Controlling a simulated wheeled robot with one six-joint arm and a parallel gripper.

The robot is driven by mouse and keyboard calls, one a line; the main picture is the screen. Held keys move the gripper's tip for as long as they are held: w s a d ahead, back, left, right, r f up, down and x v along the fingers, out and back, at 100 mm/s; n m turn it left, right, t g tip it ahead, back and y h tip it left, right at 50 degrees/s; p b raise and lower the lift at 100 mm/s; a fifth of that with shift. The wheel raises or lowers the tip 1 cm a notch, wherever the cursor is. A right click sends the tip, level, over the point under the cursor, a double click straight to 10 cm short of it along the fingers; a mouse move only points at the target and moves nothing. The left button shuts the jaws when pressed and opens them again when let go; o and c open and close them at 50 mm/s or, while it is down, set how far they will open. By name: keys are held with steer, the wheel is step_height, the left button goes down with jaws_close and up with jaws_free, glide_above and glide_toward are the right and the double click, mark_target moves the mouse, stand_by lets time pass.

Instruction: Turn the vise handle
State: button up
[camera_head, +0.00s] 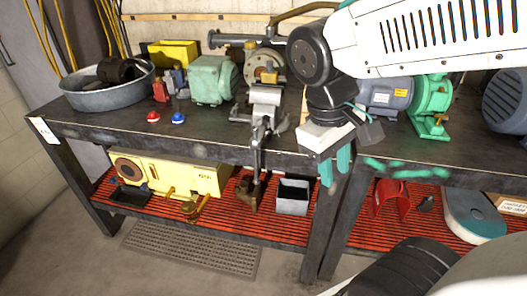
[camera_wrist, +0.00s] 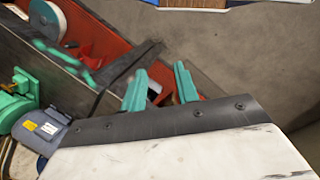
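The grey metal vise (camera_head: 266,101) is mounted at the front edge of the dark workbench in the head view. Its handle, a dark bar (camera_head: 257,158), appears to hang down in front of the bench edge. My gripper (camera_head: 335,178) is to the right of the vise, in front of the bench edge, with its teal fingers pointing down. The fingers also show in the wrist view (camera_wrist: 160,67), spread apart with nothing between them. My gripper is apart from the handle. The vise is not visible in the wrist view.
A yellow machine (camera_head: 180,173) and a grey bin (camera_head: 293,197) sit on the red lower shelf.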

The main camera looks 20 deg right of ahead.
steer(key=w+a+f+n+t+h, duration=0.2)
steer(key=w+a+f+n+h, duration=0.25)
steer(key=w+n, duration=0.3)
steer(key=w+a+f+n+t+h, duration=0.3)
steer(key=w+f+n+h, duration=0.25)
steer(key=w, duration=0.35)
steer(key=w+a+f+n+t+h, duration=0.2)
steer(key=w+a+f+n+h, duration=0.25)
steer(key=w+n, duration=0.3)
steer(key=shift+m, duration=0.55)
steer(key=x, duration=0.7)
steer(key=shift+w+d+f, duration=0.1)
steer(key=shift+d, duration=0.25)
jaws_close()
